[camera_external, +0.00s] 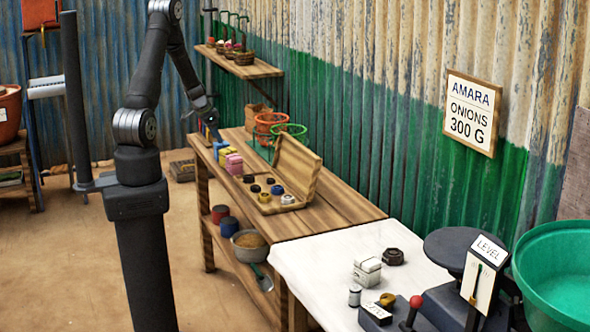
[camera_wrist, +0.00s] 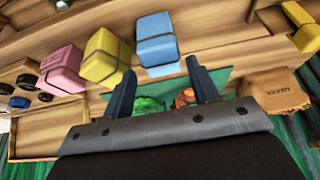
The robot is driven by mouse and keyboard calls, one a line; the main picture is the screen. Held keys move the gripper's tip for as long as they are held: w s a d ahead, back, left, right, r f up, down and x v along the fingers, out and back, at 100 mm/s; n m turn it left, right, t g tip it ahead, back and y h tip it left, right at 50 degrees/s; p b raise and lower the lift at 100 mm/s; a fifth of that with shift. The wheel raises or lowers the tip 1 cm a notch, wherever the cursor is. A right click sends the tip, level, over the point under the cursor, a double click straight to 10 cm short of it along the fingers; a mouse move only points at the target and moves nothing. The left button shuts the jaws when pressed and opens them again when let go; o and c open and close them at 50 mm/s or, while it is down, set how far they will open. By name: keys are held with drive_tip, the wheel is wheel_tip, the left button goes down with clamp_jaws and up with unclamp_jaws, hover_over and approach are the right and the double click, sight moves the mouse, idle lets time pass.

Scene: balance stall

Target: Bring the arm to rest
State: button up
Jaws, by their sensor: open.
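My gripper (camera_external: 208,128) is at the far end of the wooden bench, above its surface, with the arm bent over and down. In the wrist view my gripper (camera_wrist: 160,72) shows two dark fingers spread apart. Nothing is held between them. A blue package (camera_wrist: 155,42) lies just beyond the fingertips, with a yellow package (camera_wrist: 104,56) and a pink package (camera_wrist: 62,70) to its left. In the external view the pink package (camera_external: 234,164) stands nearer the camera than the gripper. I cannot tell the exact gap between fingers and packages.
An open wooden box (camera_external: 298,168) of round weights sits on the bench. A scale (camera_external: 455,250) and a green basin (camera_external: 556,270) are at the front right. The white cloth (camera_external: 330,262) is partly bare.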

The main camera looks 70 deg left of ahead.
sight(222, 147)
drive_tip(key=x, duration=0.6)
drive_tip(key=shift+r, duration=1.15)
drive_tip(key=shift+f, duration=0.1)
